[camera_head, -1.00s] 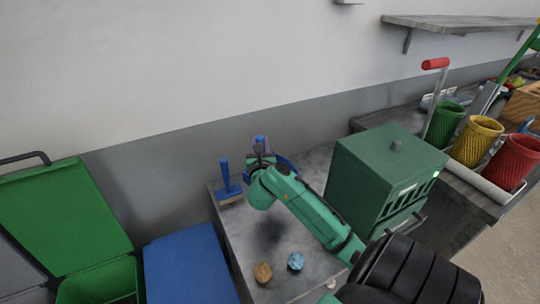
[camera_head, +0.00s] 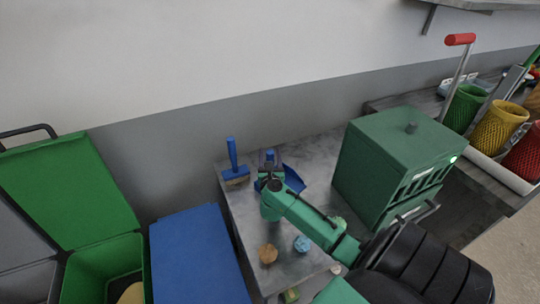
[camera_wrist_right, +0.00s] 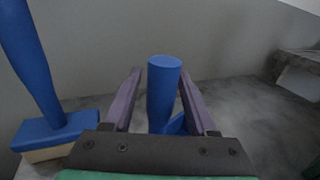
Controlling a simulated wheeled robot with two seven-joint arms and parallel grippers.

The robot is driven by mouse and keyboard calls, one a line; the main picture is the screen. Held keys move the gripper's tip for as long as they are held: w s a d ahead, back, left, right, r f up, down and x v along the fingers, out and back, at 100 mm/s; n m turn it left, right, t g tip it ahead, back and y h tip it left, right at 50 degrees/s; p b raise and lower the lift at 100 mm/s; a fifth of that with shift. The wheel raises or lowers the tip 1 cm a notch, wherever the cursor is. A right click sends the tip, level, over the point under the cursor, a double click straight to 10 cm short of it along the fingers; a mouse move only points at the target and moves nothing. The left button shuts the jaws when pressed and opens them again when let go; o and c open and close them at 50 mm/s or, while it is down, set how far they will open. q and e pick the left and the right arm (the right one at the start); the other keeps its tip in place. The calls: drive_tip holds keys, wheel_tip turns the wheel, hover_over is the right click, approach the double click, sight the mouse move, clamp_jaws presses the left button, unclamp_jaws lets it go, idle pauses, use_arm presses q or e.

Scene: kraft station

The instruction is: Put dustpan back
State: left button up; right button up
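The blue dustpan (camera_head: 293,181) is at the back of the grey table (camera_head: 238,215), partly hidden by my right gripper (camera_head: 268,176). Its upright blue handle (camera_wrist_right: 163,92) shows in the right wrist view between the fingers of my right gripper (camera_wrist_right: 160,82). The purple fingers are apart, one on each side of the handle, with a visible gap on the left. On the right, I cannot tell whether finger and handle touch. The dustpan seems to rest on the tabletop. My left gripper is not in view.
A blue brush (camera_head: 235,170) stands left of the dustpan, also close by in the wrist view (camera_wrist_right: 55,125). A green cabinet (camera_head: 395,155) stands right. A brown lump (camera_head: 268,254) and a blue lump (camera_head: 301,243) lie in front. Green (camera_head: 105,262) and blue (camera_head: 198,255) bins are left.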

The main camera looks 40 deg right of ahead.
drive_tip(key=shift+r, duration=0.2)
drive_tip(key=shift+s+a+f, duration=0.1)
drive_tip(key=shift+s+a, duration=0.1)
drive_tip(key=b+v, duration=0.1)
drive_tip(key=v, duration=0.9)
drive_tip(key=shift+s+a, duration=0.15)
drive_tip(key=shift+s, duration=0.15)
drive_tip(key=shift+s+a, duration=0.25)
drive_tip(key=shift+s, duration=0.05)
